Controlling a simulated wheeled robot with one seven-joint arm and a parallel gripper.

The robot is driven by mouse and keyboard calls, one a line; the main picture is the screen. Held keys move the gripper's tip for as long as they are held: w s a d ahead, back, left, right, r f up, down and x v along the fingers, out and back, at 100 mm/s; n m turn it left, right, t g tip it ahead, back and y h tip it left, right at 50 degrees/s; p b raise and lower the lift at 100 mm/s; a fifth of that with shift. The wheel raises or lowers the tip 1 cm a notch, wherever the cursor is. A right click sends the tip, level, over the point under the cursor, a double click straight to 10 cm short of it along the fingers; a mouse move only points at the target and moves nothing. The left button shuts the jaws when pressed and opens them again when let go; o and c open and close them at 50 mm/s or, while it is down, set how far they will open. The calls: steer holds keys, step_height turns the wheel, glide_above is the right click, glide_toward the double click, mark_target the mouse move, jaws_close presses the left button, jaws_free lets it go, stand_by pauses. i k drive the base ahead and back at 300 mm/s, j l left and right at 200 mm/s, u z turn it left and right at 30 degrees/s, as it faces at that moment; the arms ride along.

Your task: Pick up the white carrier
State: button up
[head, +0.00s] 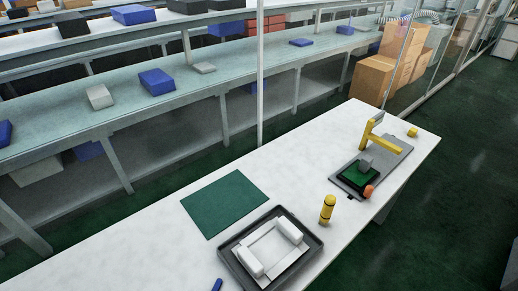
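The white carrier (270,250) lies in a dark, shallow tray (231,263) near the front edge of the white table, at the bottom centre of the head view. It has a flat, pale middle and two raised, rounded white blocks at opposite ends, one at lower left and one at upper right. Nothing covers it. The tray's rim stands around it, with a narrow gap along the sides. My gripper does not show in the head view.
A green mat (225,203) lies left of the tray. A yellow-and-black cylinder (327,208) stands to its right. Farther right, a grey plate (390,163) bears a yellow bracket (369,133), a green board and an orange knob (368,191). The white table (290,170) between is clear.

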mark_target(270, 251)
steer(key=i+l+u, duration=0.1)
steer(key=u, duration=0.35)
steer(key=i+l+u, duration=0.1)
steer(key=l+u, duration=0.3)
steer(key=i+l+u, duration=0.1)
steer(key=l, duration=0.45)
steer(key=i+l+u, duration=0.15)
steer(key=l, duration=0.4)
steer(key=l+u, duration=0.1)
steer(key=l, duration=0.5)
steer(key=i, duration=0.05)
